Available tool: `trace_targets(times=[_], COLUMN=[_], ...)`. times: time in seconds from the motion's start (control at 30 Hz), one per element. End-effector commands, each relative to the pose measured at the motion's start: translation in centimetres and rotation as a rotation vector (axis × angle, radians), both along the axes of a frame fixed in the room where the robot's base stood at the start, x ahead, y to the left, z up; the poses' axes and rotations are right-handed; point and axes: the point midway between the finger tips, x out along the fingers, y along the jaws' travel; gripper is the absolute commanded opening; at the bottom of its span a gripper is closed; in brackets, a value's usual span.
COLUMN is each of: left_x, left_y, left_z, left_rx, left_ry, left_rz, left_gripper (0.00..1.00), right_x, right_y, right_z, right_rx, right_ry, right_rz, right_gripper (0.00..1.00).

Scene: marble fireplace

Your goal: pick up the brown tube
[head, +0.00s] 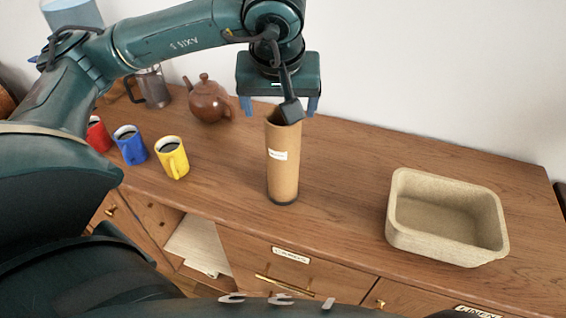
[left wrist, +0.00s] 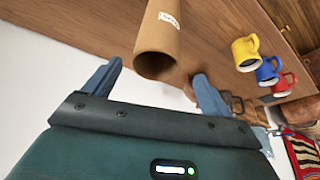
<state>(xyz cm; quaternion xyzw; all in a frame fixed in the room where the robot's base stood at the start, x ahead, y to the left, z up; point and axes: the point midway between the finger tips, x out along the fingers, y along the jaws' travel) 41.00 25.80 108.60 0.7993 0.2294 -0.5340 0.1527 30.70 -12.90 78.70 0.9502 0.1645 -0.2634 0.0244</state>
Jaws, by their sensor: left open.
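The brown tube (head: 283,172) stands upright on the wooden sideboard, with a white label on its side and a dark base. My left gripper (head: 279,105) is above the tube and points down, its blue fingers spread wide to either side of the tube's top. A dark part of my gripper hides some of the tube's rim. In the left wrist view the tube (left wrist: 162,35) shows its open end, lying between the directions of the two fingers (left wrist: 156,88). The fingers do not appear to touch it. My right gripper is not in view.
A beige bin (head: 398,225) stands to the right, with clear wood between it and the tube. Red, blue and yellow mugs (head: 172,158), a brown teapot (head: 207,102) and a metal-and-glass press (head: 154,88) stand to the left. The wall (head: 430,80) is behind.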

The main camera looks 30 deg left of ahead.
Motion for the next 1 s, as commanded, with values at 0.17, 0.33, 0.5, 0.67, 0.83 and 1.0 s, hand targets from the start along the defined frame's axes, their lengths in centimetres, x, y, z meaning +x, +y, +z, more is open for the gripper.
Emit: trace_targets(times=[0.17, 0.33, 0.5, 0.67, 0.83, 1.0], left_x=[0.4, 1.5, 2.0, 2.1, 2.1, 2.1], left_y=[0.2, 0.4, 0.7, 0.7, 0.7, 0.7], left_z=[-1.0, -3.4, -5.1, -5.3, -5.2, -5.2], left_rx=[0.000, 0.001, -0.001, -0.001, -0.001, -0.002], left_ry=[0.002, 0.004, 0.002, -0.001, -0.001, 0.000], left_rz=[0.000, 0.000, 0.001, 0.001, 0.001, 0.001], left_gripper=[0.84, 0.84, 0.84, 0.84, 0.78, 0.64], right_x=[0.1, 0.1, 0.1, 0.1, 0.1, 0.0], right_y=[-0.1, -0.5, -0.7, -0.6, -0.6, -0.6], right_z=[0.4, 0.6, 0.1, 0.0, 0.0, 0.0], right_rx=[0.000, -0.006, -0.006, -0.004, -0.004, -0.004], right_ry=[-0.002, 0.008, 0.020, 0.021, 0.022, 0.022], right_rz=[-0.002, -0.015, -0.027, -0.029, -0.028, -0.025], right_gripper=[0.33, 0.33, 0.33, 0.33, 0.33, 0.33])
